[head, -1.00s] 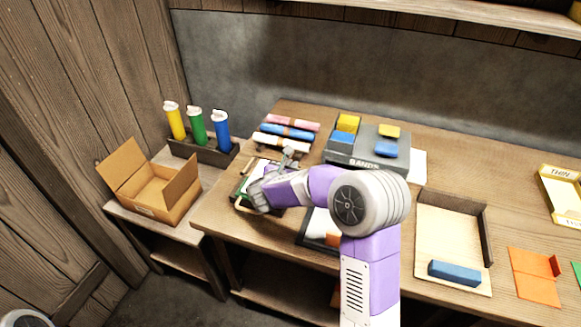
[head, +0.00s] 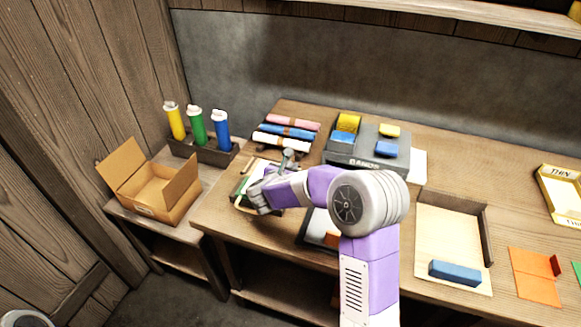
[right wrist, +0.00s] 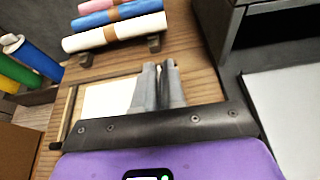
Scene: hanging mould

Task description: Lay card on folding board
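My right gripper (head: 289,157) is over the left front part of the table, low above a pale board with wooden edge strips (right wrist: 108,98). In the right wrist view its two grey fingers (right wrist: 160,72) are close together, with only a narrow dark gap between them. No card shows clearly between them. The pale surface lies left of the fingers and partly behind them; I cannot tell whether it is the folding board or a card on it. A dark-framed tray with a white sheet (head: 319,226) is partly hidden by my right arm. My left gripper is not in view.
Rolls (head: 288,132) lie on a rack behind the gripper. A grey bands box (head: 350,160) stands right of them. A wooden tray (head: 448,220) with a blue block (head: 455,273) and an orange folded piece (head: 535,278) are further right. An open carton (head: 150,190) stands left.

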